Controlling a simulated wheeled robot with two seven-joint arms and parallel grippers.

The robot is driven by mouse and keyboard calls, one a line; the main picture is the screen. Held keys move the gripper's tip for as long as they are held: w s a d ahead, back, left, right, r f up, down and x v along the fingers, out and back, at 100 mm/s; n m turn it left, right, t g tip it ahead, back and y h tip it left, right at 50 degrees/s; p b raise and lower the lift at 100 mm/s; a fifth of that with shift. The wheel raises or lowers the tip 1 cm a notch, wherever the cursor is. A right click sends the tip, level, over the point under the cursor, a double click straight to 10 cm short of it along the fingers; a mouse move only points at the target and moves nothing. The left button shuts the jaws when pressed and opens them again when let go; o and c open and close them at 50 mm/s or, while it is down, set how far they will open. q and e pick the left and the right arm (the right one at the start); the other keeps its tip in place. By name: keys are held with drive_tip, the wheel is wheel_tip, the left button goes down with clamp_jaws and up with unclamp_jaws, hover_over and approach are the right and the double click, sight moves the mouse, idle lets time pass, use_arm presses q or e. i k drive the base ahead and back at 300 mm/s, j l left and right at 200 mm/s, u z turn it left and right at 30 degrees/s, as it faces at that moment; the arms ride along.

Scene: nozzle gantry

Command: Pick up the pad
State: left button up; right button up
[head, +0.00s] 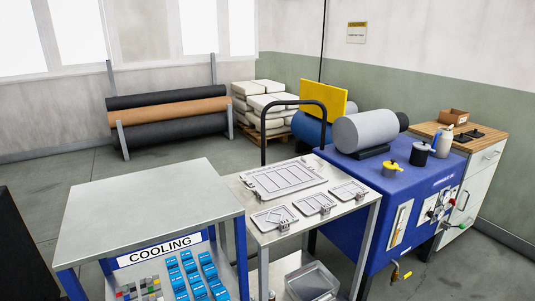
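I cannot make out a thing that is clearly the pad. A metal cart (240,184) in the middle carries a large grey framed plate (284,179) and several small grey framed plates, such as one at its right corner (348,191). To the left stands a table (140,212) with a bare grey top and a "COOLING" sign (160,250). Blue blocks (190,264) sit below the sign. Neither of my grippers is in view.
A blue machine (375,190) with a grey cylinder (367,130) stands right of the cart. A wooden-topped cabinet (486,157) is beyond it. Large rolls (165,106) and stacked white sacks (258,98) are at the back. Open floor (80,175) lies at the left.

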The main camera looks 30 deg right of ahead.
sight(474, 134)
drive_tip(key=z, duration=2.4)
drive_tip(key=i+l+z, duration=0.1)
drive_tip(key=i+z, duration=0.4)
drive_tip(key=i, duration=2.65)
drive_tip(key=i+l+u, duration=0.1)
drive_tip(key=i, duration=0.75)
drive_tip(key=i+l+u, duration=0.1)
drive_tip(key=i, duration=0.75)
